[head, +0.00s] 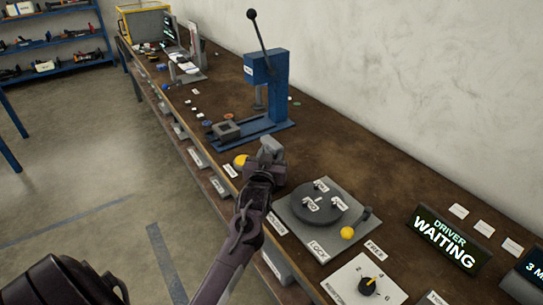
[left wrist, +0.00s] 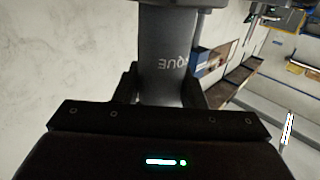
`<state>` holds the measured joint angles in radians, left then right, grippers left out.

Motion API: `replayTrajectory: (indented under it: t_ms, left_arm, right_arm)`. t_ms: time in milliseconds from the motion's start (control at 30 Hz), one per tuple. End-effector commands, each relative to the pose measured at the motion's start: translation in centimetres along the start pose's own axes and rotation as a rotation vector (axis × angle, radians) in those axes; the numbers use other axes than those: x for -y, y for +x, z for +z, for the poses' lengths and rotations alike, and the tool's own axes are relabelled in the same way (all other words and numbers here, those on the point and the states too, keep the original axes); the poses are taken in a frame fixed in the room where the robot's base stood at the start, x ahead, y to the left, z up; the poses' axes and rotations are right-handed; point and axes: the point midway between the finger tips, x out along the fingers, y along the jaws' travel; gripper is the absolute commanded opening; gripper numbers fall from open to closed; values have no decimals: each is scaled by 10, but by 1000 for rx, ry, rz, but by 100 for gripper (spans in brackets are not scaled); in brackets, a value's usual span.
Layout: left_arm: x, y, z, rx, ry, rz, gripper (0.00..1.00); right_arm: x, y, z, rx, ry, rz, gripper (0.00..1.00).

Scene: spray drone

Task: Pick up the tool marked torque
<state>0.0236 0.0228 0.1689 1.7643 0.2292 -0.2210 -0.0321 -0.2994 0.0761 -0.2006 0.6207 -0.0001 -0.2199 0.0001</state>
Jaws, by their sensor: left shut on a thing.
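My left gripper (head: 266,168) is shut on a grey tool (head: 271,149) and holds it above the workbench, in front of the blue lever press. In the left wrist view the grey tool (left wrist: 163,40) stands between the two dark fingers (left wrist: 160,92). Its upside-down lettering reads "QUE", with the rest of the word out of sight. The lower end of the tool is hidden by the gripper. My right gripper is not in view.
The blue press (head: 266,85) with its long lever stands behind the gripper. A round dark turntable (head: 318,204) on a grey plate, a knob panel (head: 364,287) and a "DRIVER WAITING" sign (head: 447,240) are nearer. The bench (head: 395,190) has bare room along the wall.

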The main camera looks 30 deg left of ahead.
Motion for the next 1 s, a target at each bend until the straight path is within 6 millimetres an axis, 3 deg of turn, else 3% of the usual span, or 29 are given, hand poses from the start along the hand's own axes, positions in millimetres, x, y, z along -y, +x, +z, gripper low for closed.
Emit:
replayTrajectory:
  t_ms: [267, 700, 900, 1000]
  left_arm:
    - [0, 0, -45, -12, -2, 0, 9]
    - [0, 0, -157, -14, -2, 0, 9]
    - [0, 0, -186, -9, -1, 1, 9]
    - [-7, -3, -190, -6, 1, 5, 9]
  right_arm:
    - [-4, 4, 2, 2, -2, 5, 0]
    - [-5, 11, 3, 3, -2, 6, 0]
    - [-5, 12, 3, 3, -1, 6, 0]
    - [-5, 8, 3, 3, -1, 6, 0]
